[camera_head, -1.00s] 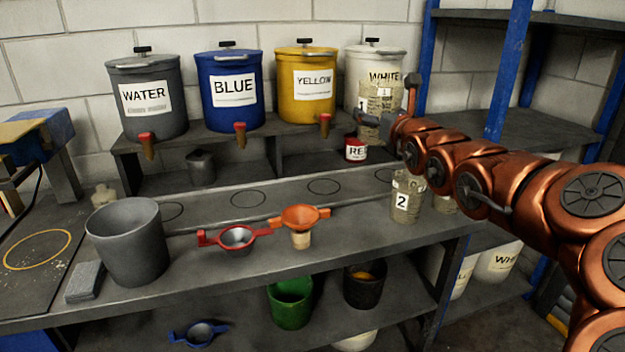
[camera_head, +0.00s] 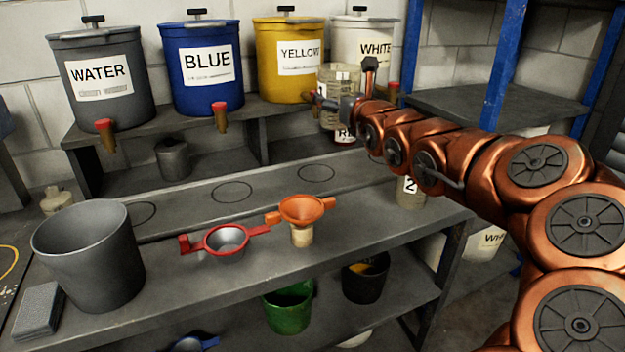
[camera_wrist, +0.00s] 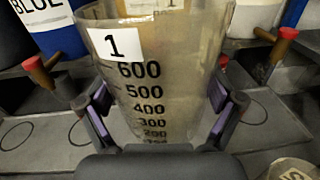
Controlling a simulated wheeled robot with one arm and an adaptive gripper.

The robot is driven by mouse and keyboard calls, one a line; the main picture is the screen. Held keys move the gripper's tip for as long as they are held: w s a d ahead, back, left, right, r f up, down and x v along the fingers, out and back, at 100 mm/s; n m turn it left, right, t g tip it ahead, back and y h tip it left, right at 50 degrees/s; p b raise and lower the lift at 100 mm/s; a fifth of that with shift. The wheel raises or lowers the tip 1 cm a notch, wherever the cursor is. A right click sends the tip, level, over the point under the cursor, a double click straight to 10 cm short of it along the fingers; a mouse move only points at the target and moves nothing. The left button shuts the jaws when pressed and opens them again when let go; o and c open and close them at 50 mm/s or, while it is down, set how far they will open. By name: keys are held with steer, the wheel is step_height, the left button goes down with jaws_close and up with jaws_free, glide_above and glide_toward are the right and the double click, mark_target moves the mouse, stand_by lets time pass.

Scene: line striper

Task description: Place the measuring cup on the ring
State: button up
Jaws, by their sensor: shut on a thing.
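The measuring cup (camera_head: 339,82), clear with a beige tint and marked 1, is upright and raised in front of the white dispenser. In the wrist view the cup (camera_wrist: 152,75) fills the middle, with its label and volume marks facing me. My gripper (camera_wrist: 160,112) is shut around its sides; in the head view my gripper (camera_head: 326,102) is partly hidden by the arm.
A second cup marked 2 (camera_head: 411,191) stands on the bench under my arm. The grey bucket (camera_head: 90,255), red strainer (camera_head: 226,240) and orange funnel (camera_head: 302,210) stand in front of the rings. Dispensers with protruding taps (camera_head: 220,115) line the shelf behind.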

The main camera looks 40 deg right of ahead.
step_height(320, 180, down, 5)
steer(key=b, duration=0.3)
steer(key=shift+w+r+b, duration=0.1)
steer(key=shift+r+b, duration=0.1)
steer(key=shift+b, duration=0.15)
step_height(320, 180, down, 13)
steer(key=shift+f+b, duration=0.15)
steer(key=shift+b, duration=0.15)
steer(key=shift+w+f, duration=0.1)
steer(key=shift+f, duration=0.15)
steer(key=shift+x, duration=1.05)
steer(key=x, duration=0.5)
steer(key=shift+w+r+p, duration=0.1)
steer(key=shift+w+p, duration=0.15)
steer(key=shift+p, duration=0.1)
steer(key=shift+w+d+r, duration=0.1)
steer(key=shift+w+d, duration=0.3)
steer(key=shift+w, duration=0.2)
steer(key=shift+x, duration=1.2)
steer(key=shift+w+d, duration=0.2)
steer(key=shift+w, duration=0.4)
steer(key=shift+w+d+f, duration=0.1)
steer(key=shift+f, duration=0.15)
steer(key=shift+f+p, duration=0.3)
steer(key=shift+f, duration=0.1)
